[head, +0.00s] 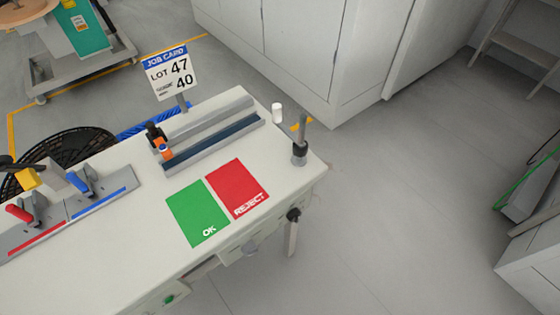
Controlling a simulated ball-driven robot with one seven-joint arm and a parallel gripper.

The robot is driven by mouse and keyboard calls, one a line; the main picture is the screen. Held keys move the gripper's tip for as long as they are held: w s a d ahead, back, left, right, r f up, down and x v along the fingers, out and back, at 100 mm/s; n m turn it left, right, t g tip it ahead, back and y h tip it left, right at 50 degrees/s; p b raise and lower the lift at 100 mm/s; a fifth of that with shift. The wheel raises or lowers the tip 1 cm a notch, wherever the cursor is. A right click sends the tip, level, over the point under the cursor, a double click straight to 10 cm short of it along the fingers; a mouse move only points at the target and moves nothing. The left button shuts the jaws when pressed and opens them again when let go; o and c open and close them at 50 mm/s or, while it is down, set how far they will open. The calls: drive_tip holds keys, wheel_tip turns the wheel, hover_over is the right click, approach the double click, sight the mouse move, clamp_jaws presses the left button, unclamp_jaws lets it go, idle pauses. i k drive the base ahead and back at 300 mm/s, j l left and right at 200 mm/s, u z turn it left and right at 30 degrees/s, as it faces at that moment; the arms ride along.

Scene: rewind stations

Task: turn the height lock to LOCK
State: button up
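A white workbench (130,225) fills the left and middle of the head view. A small black knob (293,214) sits on the grey leg (291,240) under the bench's right corner; it may be the height lock. No LOCK marking is readable on it, and I cannot tell which way it is turned. My gripper is not in view.
A green OK mat (193,205) and a red REJECT mat (235,180) lie on the bench, with clamp fixtures (75,205) left and a job card (170,74) behind. White cabinets (290,45) stand at the back. Floor (400,210) right of the bench is clear.

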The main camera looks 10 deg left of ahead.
sight(250, 248)
drive_tip(key=u, duration=0.85)
